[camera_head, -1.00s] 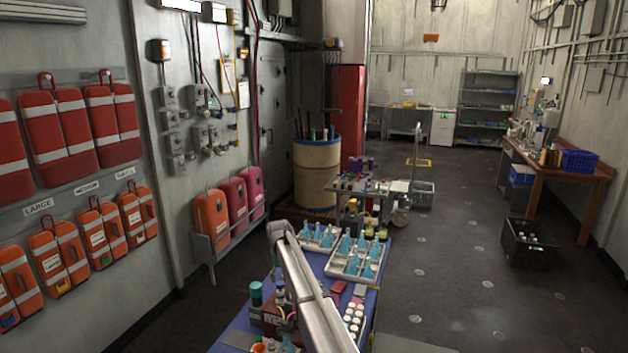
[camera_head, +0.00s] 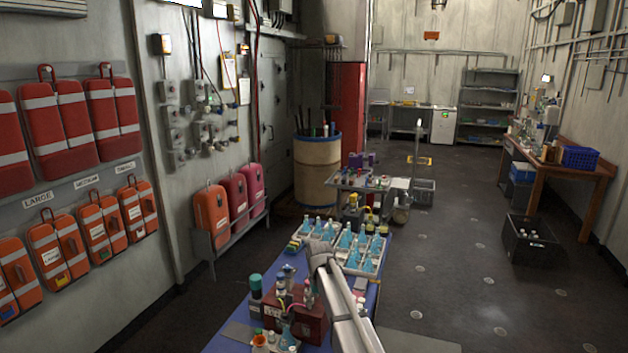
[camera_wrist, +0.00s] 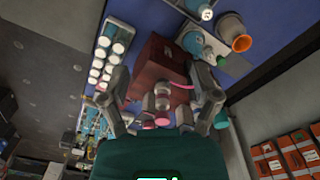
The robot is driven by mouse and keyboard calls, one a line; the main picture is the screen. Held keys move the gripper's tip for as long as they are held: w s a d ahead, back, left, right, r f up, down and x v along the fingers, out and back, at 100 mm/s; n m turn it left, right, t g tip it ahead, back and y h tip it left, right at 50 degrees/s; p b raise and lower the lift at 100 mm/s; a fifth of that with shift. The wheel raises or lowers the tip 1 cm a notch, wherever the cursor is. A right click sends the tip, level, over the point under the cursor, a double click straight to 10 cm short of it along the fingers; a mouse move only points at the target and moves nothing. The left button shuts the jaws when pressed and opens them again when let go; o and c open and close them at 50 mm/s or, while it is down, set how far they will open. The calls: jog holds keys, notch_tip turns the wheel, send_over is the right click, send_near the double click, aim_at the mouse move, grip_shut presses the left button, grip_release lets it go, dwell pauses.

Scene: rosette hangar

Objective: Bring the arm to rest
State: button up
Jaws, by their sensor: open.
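My gripper (camera_wrist: 159,78) shows in the wrist view with its two fingers spread apart and nothing held between them. Beyond the fingers is a dark red box (camera_wrist: 158,58), with small pink and clear vials (camera_wrist: 162,100) in front of it. In the head view my arm (camera_head: 345,310) rises from the bottom edge over the right part of the blue table (camera_head: 232,312) and bends at its top. My gripper cannot be made out there. The red box (camera_head: 312,324) stands just left of the arm in that view.
Trays of blue flasks (camera_head: 362,262) stand at the table's far end. A teal-capped bottle (camera_head: 256,290) stands at the left. White-capped vials (camera_wrist: 112,50) sit in a rack beside the box. A small cart (camera_head: 356,182) stands beyond the table. The floor to the right is mostly clear.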

jog(key=s+d+f+m+b, duration=0.1)
jog(key=s+d+f+b, duration=0.1)
jog(key=s+d, duration=0.3)
jog(key=s+d+f+m+b, duration=0.1)
jog(key=s+d, duration=0.4)
jog(key=s, duration=0.8)
jog(key=s+d+f+b, duration=0.2)
jog(key=s+d, duration=0.3)
jog(key=s, duration=0.5)
jog(key=shift+f+m+b, duration=0.4)
jog(key=shift+f, duration=0.35)
